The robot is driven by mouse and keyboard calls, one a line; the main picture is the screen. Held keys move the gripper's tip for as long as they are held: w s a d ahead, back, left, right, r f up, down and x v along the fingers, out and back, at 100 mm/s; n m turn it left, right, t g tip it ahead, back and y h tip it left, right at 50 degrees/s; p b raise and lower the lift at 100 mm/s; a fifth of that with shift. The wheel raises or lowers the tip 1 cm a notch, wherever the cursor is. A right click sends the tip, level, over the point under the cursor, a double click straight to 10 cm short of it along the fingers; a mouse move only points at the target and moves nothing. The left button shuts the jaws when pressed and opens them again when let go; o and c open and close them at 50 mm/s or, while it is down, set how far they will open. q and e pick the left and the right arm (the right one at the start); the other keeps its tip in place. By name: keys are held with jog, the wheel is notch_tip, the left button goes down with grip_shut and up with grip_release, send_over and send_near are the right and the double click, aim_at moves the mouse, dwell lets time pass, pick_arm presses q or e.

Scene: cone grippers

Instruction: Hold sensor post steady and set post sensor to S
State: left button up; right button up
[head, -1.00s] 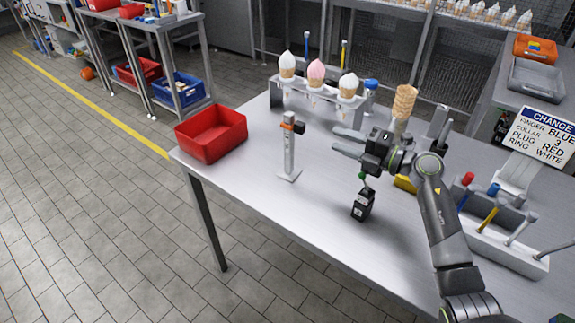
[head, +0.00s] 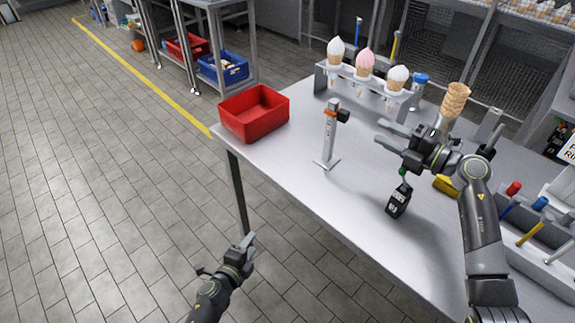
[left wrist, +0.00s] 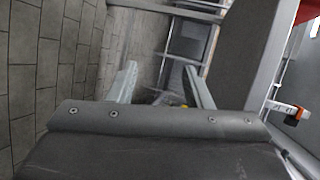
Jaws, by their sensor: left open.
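The sensor post (head: 328,140) is a slim grey upright on a flat foot, standing on the table near its left front edge. An orange band and a small dark block (head: 343,115) sit at its top. The post's top also shows at the right edge of the left wrist view (left wrist: 292,109). My left gripper (head: 249,241) is open and empty, low in front of the table edge, left of and below the post. Its two fingers stand apart in the left wrist view (left wrist: 160,76). My right gripper (head: 380,131) is open above the table, pointing left toward the post, apart from it.
A red bin (head: 254,112) stands at the table's left corner. A rack (head: 365,82) with ice cream cones is behind the post. A dark block-shaped object (head: 399,200) is under my right gripper. A grey holder (head: 540,240) with coloured tools is at right.

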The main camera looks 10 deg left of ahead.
pick_arm(q)
jog(key=w+d+r+m+h, duration=0.1)
jog(key=w+d+r+m, duration=0.1)
jog(key=r, duration=0.3)
jog(key=w+d+r+m+t+h, duration=0.1)
jog(key=w+d+r+m+h, duration=0.1)
jog(key=r+m, duration=0.3)
jog(key=w+d+r+m+h, duration=0.1)
jog(key=w+d+r+m, duration=0.1)
jog(key=r, duration=0.3)
jog(key=shift+d+m+t, duration=0.2)
jog(key=shift+m+t, duration=0.2)
jog(key=shift+m, duration=0.4)
jog(key=m+h, duration=0.2)
jog(key=m, duration=0.9)
send_near(328, 132)
jog(key=v, duration=0.6)
jog(key=shift+m+g, duration=0.3)
jog(key=x, duration=1.7)
jog(key=shift+w+r, duration=0.1)
jog(key=shift+r, duration=0.2)
jog(key=shift+c, duration=0.4)
